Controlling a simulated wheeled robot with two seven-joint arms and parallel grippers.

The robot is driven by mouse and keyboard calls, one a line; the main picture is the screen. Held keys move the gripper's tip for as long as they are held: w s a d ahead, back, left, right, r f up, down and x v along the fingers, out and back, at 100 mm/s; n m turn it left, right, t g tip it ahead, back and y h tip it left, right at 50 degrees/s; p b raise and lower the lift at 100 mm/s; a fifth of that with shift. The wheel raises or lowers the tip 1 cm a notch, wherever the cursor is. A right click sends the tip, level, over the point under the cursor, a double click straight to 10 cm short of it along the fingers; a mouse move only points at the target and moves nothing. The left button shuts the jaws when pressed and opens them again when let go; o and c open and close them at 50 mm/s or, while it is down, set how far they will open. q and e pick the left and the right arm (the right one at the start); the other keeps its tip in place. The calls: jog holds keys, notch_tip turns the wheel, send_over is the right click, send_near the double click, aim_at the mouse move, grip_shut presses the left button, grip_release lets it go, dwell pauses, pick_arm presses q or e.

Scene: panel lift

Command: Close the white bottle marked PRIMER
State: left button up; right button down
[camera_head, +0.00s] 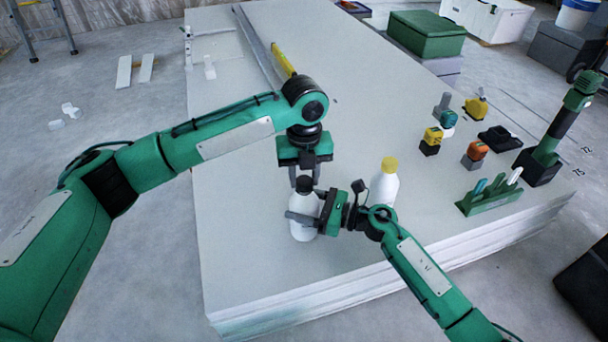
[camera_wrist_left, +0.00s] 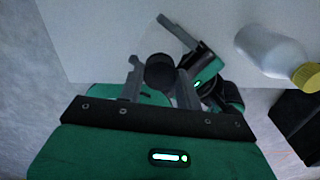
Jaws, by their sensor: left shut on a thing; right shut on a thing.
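A white bottle (camera_head: 304,222) stands upright near the front of the white panel stack. No marking is readable on it. A black cap (camera_head: 304,185) is at the bottle's mouth; I cannot tell whether it is fully seated. My left gripper (camera_head: 305,177) points down from above, shut on the cap. The left wrist view shows the round cap (camera_wrist_left: 160,72) between its fingers. My right gripper (camera_head: 306,219) comes in from the right, shut around the bottle's body. It also shows partly in the left wrist view.
A white bottle with a yellow cap (camera_head: 385,186) stands close to the right. A green marker holder (camera_head: 488,198), tape measures and a green-black tool (camera_head: 556,132) stand farther right on the panel stack (camera_head: 245,215). A yellow level (camera_head: 283,60) lies behind. The panel's left part is clear.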

pick_arm(q)
jog(key=m, duration=1.4)
jog(key=o, duration=0.9)
jog(key=shift+o, duration=0.2)
jog(key=shift+r, duration=2.25)
jog(key=shift+c, duration=0.5)
